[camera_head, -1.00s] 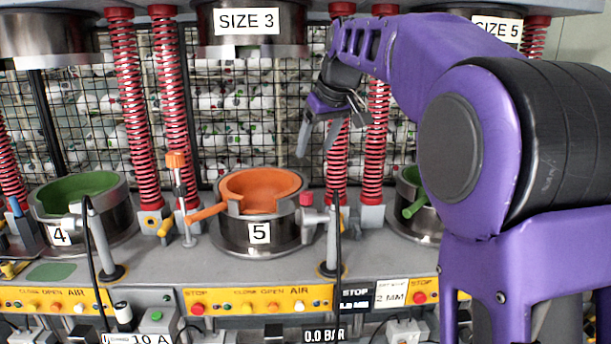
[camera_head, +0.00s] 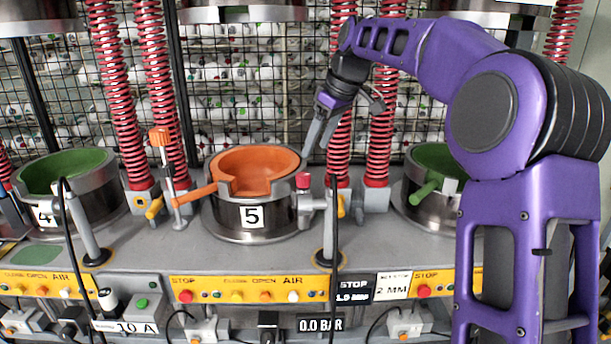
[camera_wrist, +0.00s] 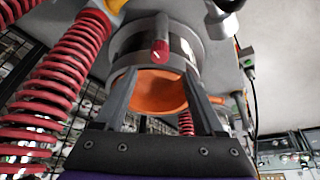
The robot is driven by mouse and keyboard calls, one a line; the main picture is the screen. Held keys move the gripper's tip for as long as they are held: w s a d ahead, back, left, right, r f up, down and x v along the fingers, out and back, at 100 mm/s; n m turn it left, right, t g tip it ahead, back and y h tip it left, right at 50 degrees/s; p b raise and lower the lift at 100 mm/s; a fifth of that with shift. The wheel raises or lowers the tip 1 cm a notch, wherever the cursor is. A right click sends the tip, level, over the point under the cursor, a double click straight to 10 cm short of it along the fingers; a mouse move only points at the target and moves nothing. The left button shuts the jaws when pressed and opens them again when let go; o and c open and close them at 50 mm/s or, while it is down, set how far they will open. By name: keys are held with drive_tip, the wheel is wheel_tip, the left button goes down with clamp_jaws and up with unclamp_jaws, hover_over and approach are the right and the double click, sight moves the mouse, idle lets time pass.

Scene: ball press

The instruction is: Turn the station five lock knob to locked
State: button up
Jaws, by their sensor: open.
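Station five is a steel cup with an orange lining (camera_head: 238,162) and a "5" label, in the middle of the head view. A red knob (camera_head: 303,181) on a grey metal fitting stands at its right side; I take it as the lock knob. In the wrist view the red knob (camera_wrist: 160,50) shows just beyond the fingertips, in front of the steel cup. My gripper (camera_head: 318,142) is open and empty, fingers pointing down, above and slightly right of the knob. In the wrist view its fingers (camera_wrist: 160,78) frame the orange lining. I cannot tell the knob's setting.
Red springs (camera_head: 342,110) rise close behind my gripper. A post with an orange top (camera_head: 160,140) and an orange handle (camera_head: 196,193) stand left of the cup. A black cable (camera_head: 335,225) rises right of the knob. Green-lined cups (camera_head: 75,168) flank station five.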

sight(304, 174)
drive_tip(key=b+x, duration=0.1)
drive_tip(key=x, duration=0.8)
clamp_jaws()
